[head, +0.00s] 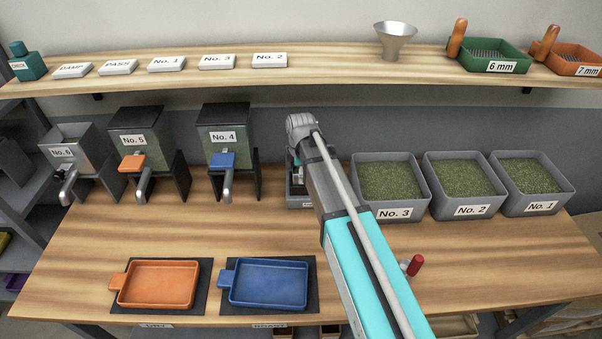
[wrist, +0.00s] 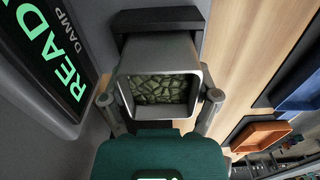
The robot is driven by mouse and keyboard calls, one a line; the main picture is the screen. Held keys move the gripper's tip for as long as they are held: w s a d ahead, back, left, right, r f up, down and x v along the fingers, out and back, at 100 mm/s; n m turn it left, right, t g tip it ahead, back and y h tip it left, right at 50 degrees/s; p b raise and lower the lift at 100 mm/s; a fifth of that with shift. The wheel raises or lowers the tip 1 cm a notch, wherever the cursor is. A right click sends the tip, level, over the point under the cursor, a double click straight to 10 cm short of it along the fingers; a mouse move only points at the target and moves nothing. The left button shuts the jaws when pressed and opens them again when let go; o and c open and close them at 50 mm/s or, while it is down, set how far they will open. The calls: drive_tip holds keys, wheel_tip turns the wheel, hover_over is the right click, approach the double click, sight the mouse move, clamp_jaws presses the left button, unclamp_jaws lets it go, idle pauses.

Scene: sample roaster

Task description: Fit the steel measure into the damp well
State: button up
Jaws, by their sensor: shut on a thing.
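The steel measure (wrist: 158,55) is a square grey cup with green beans inside, seen through its open mouth in the wrist view. My gripper (wrist: 160,97) has a finger on each side of it and is shut on it. A dark block (wrist: 150,18) lies just beyond the measure's far side. A dark panel beside them has a lit display (wrist: 62,55) reading READY and DAMP. I cannot make out the damp well's opening or whether the measure touches it.
Bean bins No. 3 (head: 394,214), No. 2 and No. 1 stand right of my arm. Dispensers No. 4 (head: 222,137), No. 5 and No. 6 stand left. Orange (head: 158,285) and blue (head: 268,284) trays lie in front. A shelf (head: 330,62) runs above.

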drive_tip(key=shift+f, duration=0.25)
drive_tip(key=o, duration=1.1)
drive_tip(key=shift+r, duration=0.15)
wheel_tip(320, 180, up, 10)
drive_tip(key=p, duration=1)
drive_tip(key=shift+r, duration=0.1)
idle(0.5)
